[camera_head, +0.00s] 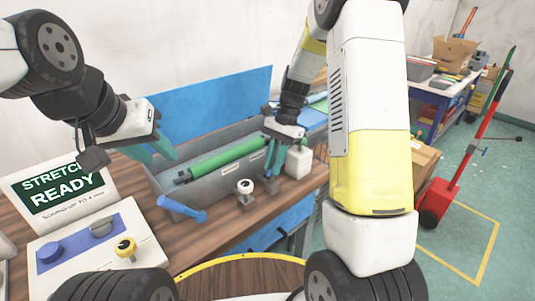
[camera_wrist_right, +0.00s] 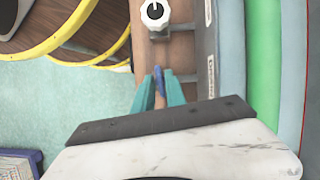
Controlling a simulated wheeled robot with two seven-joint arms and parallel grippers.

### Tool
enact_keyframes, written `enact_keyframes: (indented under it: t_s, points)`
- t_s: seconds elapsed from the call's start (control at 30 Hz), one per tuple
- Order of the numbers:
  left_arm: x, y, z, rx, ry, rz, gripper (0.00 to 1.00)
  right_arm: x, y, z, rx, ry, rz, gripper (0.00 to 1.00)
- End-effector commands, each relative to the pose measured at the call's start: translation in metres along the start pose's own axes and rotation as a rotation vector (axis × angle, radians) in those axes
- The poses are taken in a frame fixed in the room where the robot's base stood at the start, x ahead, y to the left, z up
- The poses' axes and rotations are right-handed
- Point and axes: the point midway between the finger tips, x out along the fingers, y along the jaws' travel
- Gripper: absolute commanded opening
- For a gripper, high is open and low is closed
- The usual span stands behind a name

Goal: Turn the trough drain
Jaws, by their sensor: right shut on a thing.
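The grey trough (camera_head: 205,192) stands on the wooden bench with a green roller (camera_head: 228,157) lying in it. My right gripper (camera_head: 274,168) is at the front of the trough's right end. In the right wrist view its teal fingers (camera_wrist_right: 160,92) are shut on a narrow blue handle (camera_wrist_right: 159,82), which looks like the drain lever. The handle's base is mostly hidden by the fingers. A white knob with a dark pointer (camera_head: 245,186) is left of this gripper; it also shows in the wrist view (camera_wrist_right: 153,12). My left gripper (camera_head: 164,152) is open and empty, above the trough's left end.
A blue lever (camera_head: 184,209) sticks out at the trough's front left. A control panel (camera_head: 85,248) and a screen reading "READY" (camera_head: 62,192) stand at left. A white block (camera_head: 298,161) is right of my right gripper. A blue panel (camera_head: 215,102) stands behind the trough.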

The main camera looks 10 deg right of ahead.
Motion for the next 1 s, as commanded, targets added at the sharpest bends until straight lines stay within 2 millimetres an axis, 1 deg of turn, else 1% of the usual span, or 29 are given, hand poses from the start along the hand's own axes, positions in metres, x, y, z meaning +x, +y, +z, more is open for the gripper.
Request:
enact_keyframes:
  t_s: [0.4,0.6,0.8,1.0]
  points:
    - [0.0000,0.0000,0.0000,0.000,0.000,0.000,0.36,-0.0006,-0.0030,0.0001,-0.320,0.002,0.131,0.00]
    - [0.0000,0.0000,0.0000,0.000,0.000,0.000,0.36,-0.0006,-0.0036,0.0004,-0.450,0.002,0.185,0.00]
    - [0.0000,0.0000,0.0000,0.000,0.000,0.000,0.36,-0.0007,-0.0044,0.0005,-0.539,0.003,0.221,0.00]
    - [0.0000,0.0000,0.0000,0.000,0.000,0.000,0.36,-0.0009,-0.0044,0.0006,-0.583,0.003,0.240,0.00]
